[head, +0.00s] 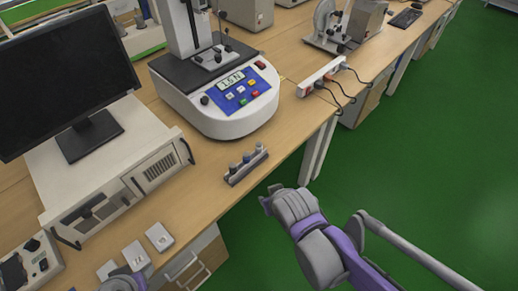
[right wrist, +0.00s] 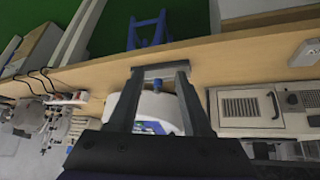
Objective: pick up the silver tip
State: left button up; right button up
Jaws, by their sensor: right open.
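A small grey holder (head: 236,179) stands on the bench near its front edge in the head view. It carries a row of small upright grey and dark tips (head: 247,158); which one is the silver tip is too small to tell. My right gripper (head: 268,201) is to the right of and nearer than the holder, just past the bench edge, apart from the tips. In the right wrist view my right gripper (right wrist: 160,72) is open, with no tip visibly held. Part of my left arm shows at the bottom left of the head view; its jaws cannot be made out.
A white test machine (head: 232,107) with a display stands behind the holder. A monitor (head: 60,75) on a beige case (head: 95,165) is at the left. White plates (head: 160,237) lie at the front, and a power strip (head: 322,75) lies to the right. Bench around the holder is clear.

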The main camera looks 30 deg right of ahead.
aim_at(260, 151)
jog(key=w+d+f+t, duration=0.2)
jog(key=w, duration=0.4)
jog(key=w+d+f+m+t+h+b, duration=0.1)
jog(key=w+d+f+t, duration=0.1)
jog(key=w, duration=0.4)
jog(key=w+d+f+t+h+b, duration=0.1)
jog(key=w+d+f+t, duration=0.1)
jog(key=w+f, duration=0.2)
jog(key=shift+w+d+f+m, duration=0.1)
jog(key=shift+w+d+m, duration=0.1)
jog(key=shift+w, duration=0.3)
jog(key=shift+w+d+m, duration=0.1)
jog(key=shift+w+m, duration=0.1)
jog(key=shift+w, duration=0.25)
jog(key=x, duration=0.5)
jog(key=shift+w, duration=0.15)
grip_shut()
